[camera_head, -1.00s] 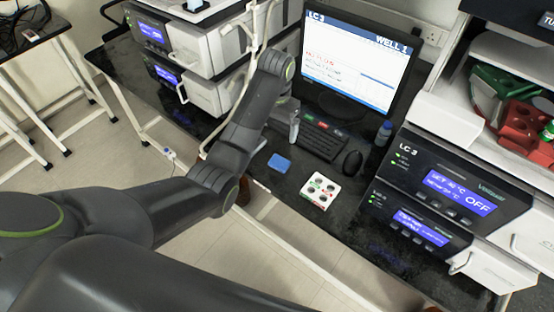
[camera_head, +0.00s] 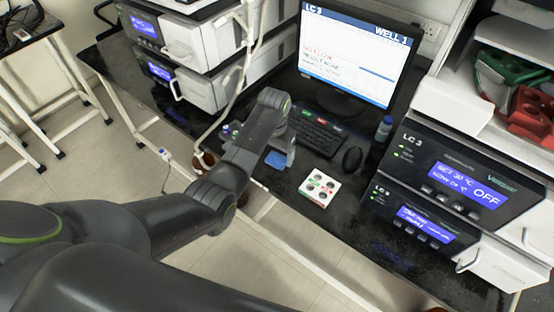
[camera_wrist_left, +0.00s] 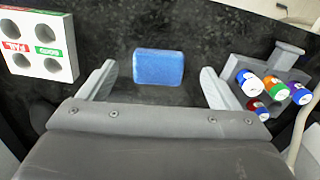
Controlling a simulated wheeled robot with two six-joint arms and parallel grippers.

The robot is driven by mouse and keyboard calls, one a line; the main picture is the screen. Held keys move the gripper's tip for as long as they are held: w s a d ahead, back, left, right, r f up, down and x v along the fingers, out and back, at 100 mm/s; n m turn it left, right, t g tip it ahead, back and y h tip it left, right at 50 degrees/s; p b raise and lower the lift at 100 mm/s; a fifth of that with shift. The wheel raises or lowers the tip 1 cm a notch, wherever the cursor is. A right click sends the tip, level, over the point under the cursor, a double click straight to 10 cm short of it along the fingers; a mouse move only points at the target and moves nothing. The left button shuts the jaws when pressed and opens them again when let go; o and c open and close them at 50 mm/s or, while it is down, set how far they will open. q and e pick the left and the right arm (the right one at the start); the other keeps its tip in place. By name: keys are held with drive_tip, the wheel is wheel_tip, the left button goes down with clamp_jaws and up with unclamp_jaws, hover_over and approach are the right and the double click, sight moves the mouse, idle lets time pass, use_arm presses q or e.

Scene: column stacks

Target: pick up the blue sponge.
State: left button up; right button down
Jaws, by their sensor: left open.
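The blue sponge (camera_wrist_left: 158,67) lies flat on the black bench top. In the left wrist view it sits between and a little beyond the two fingertips, not touching either. In the head view the sponge (camera_head: 275,159) is partly hidden behind my left gripper (camera_head: 284,152), which is low over the bench beside it. My left gripper (camera_wrist_left: 157,78) is open and empty in the wrist view. My right gripper is not in these views.
A white block with round holes (camera_head: 319,188) stands right of the sponge. A grey rack with coloured-cap vials (camera_wrist_left: 268,80) stands on the other side. A keyboard (camera_head: 317,132), mouse (camera_head: 347,160) and monitor (camera_head: 355,58) are behind. Stacked instruments (camera_head: 440,180) stand at right.

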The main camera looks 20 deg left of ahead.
sight(275, 161)
use_arm(q)
drive_tip(key=shift+f, duration=1.55)
drive_tip(key=c, duration=1.1)
drive_tip(key=shift+o, duration=0.2)
wheel_tip(275, 161, up, 10)
drive_tip(key=shift+o, duration=1.3)
drive_tip(key=shift+c, duration=1)
